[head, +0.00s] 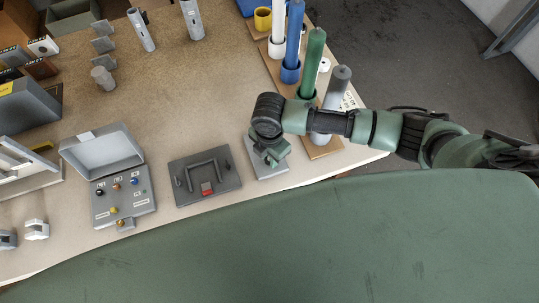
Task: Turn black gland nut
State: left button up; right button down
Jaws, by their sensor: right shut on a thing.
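My right gripper (274,157) reaches in from the right and points down over a small light grey plate (270,172) near the table's front edge. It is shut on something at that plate. The black gland nut itself is hidden under the gripper and wrist, so I cannot make out its shape or how the fingers sit on it. My left gripper is not in view.
Left of the plate lies a dark grey panel (222,193) with a handle and red part. Further left is an open grey box (129,201) with coloured buttons. Coloured upright cylinders, including a green one (313,62), stand behind my arm. The table's middle (190,100) is clear.

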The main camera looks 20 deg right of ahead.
jog(key=shift+w+r+n, duration=0.1)
jog(key=shift+w+n, duration=0.05)
jog(key=shift+n, duration=0.75)
jog(key=c, duration=1.2)
grip_release()
jog(key=shift+o, duration=0.2)
notch_tip(320, 180, up, 8)
jog(key=shift+f+b, duration=0.15)
jog(key=shift+b, duration=0.85)
